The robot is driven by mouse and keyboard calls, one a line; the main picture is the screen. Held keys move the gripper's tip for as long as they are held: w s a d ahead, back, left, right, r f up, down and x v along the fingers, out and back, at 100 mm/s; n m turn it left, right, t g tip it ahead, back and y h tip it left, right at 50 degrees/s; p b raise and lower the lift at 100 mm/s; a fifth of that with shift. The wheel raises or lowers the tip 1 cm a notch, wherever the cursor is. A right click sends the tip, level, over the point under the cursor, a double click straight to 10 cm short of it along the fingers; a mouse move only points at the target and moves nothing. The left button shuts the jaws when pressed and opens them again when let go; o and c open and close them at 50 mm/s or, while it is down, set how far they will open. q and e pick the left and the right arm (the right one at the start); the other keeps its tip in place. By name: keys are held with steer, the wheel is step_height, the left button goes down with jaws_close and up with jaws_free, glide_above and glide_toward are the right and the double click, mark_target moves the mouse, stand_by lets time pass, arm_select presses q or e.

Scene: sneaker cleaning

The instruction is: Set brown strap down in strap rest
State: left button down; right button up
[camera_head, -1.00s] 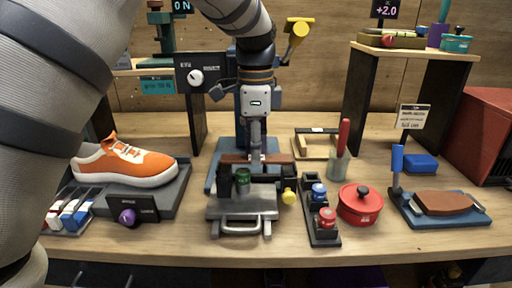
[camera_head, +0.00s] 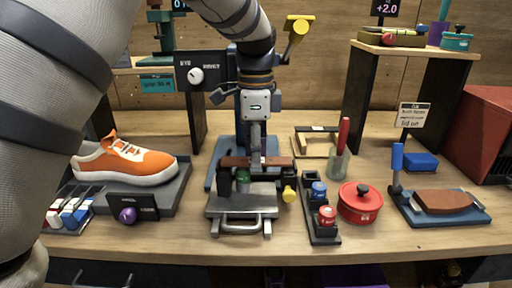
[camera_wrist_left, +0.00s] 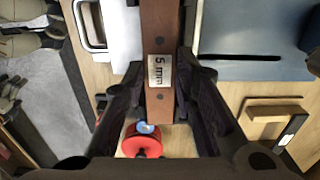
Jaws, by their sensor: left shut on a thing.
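The brown strap (camera_head: 236,162) lies level, left to right, above the back of the metal plate (camera_head: 240,207) with the front handle. In the left wrist view the strap (camera_wrist_left: 158,35) carries a "5 mm" label. My left gripper (camera_head: 257,160) points down and is shut on the strap; its dark fingers stand on both sides of it in the wrist view (camera_wrist_left: 158,95). Dark posts (camera_head: 224,183) stand at the plate, just below the strap's front edge; I cannot tell whether the strap touches them. Which fixture is the strap rest is not marked. My right gripper is not in view.
A block with blue and red caps (camera_head: 322,226), a red pot (camera_head: 360,204) and a red-handled cup (camera_head: 338,165) stand right. An orange sneaker (camera_head: 125,163) is left.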

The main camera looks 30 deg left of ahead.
arm_select(q)
steer(key=shift+f, duration=0.55)
steer(key=c, duration=1.2)
jaws_free()
step_height(320, 180, up, 12)
